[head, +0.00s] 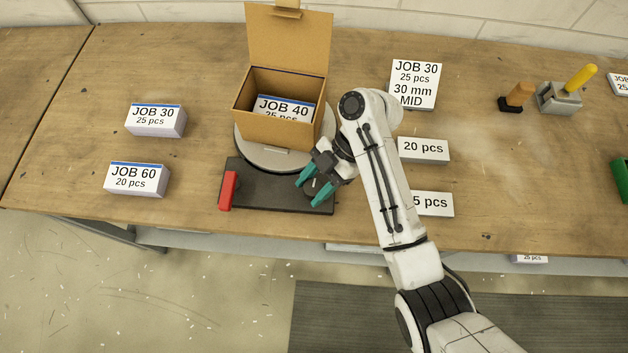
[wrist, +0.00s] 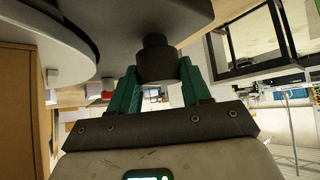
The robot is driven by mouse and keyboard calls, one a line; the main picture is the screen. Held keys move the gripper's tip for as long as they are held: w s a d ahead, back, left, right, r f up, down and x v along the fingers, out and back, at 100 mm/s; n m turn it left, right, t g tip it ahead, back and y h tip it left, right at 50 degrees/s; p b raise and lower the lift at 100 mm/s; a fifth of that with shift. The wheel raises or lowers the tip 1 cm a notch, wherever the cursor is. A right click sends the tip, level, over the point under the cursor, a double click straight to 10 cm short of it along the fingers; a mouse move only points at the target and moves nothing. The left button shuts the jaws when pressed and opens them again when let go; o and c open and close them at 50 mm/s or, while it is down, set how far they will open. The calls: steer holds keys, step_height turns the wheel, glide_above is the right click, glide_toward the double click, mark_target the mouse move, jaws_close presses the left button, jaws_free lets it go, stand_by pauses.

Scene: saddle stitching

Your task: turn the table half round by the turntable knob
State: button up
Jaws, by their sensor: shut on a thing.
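The turntable is a round grey disc (head: 250,151) on a dark base (head: 266,192). An open cardboard box (head: 270,127) stands on it, lid up, with a JOB 40 25 pcs stack (head: 285,106) inside. My gripper (head: 312,185) points down over the right part of the base, just in front of the disc. In the wrist view its teal fingers stand on both sides of a dark round knob (wrist: 157,58) and are shut on it. The disc's edge (wrist: 50,35) shows at upper left there. In the head view the fingers and wrist mostly hide the knob.
A red block (head: 228,190) sits at the base's left end. JOB 30 (head: 155,120) and JOB 60 (head: 136,179) stacks lie left. A JOB 30 card (head: 414,84) and 20 pcs stack (head: 423,150) lie right, near my arm.

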steer(key=shift+s+a+n+g, duration=0.2)
steer(key=shift+n+g, duration=0.1)
steer(key=shift+n, duration=0.1)
stand_by(0.4)
steer(key=o, duration=1)
steer(key=shift+w, duration=0.1)
steer(key=shift+d, duration=0.1)
steer(key=shift+v, duration=0.85)
steer(key=v, duration=0.9)
steer(key=shift+r, duration=0.15)
